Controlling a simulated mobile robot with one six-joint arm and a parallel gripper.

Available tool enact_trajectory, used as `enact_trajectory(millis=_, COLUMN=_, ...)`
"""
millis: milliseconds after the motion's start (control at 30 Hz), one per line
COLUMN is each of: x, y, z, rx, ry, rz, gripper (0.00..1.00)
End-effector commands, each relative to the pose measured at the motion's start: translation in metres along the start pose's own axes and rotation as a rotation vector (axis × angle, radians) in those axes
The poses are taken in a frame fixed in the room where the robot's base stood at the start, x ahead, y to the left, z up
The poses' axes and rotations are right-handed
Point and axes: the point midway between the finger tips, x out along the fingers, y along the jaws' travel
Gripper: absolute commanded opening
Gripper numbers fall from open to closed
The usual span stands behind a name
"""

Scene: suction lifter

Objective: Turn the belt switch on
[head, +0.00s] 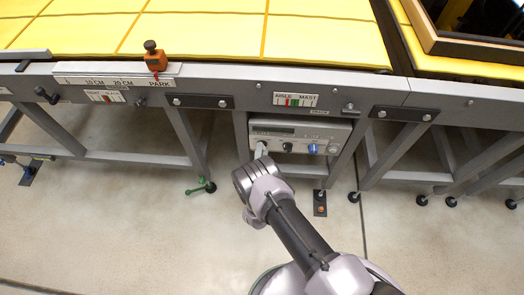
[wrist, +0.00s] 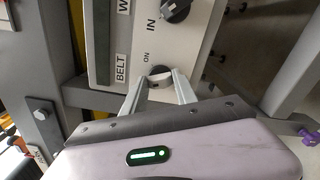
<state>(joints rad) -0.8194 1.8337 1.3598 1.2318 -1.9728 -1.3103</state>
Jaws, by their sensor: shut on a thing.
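In the head view my gripper (head: 261,151) reaches the lower left of the control box (head: 335,133) under the bench. The knob is hidden behind the fingers there. I cannot tell which way the switch is turned.
A dark knob (head: 287,147) and a blue knob (head: 312,149) sit to the right on the same box. Grey bench legs (head: 187,140) stand on both sides. The floor in front is mostly clear.

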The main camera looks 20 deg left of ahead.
Motion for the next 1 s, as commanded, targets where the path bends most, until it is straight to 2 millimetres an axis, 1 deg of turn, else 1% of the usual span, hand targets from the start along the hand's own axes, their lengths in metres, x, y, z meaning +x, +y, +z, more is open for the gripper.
enact_trajectory(millis=700, x=-0.0007, y=-0.0003, z=-0.0002, rx=0.676, ry=0.001, rz=0.000, gripper=0.00)
enact_trajectory(millis=1000, x=-0.0009, y=-0.0012, z=-0.0010, rx=0.937, ry=0.002, rz=-0.001, gripper=0.00)
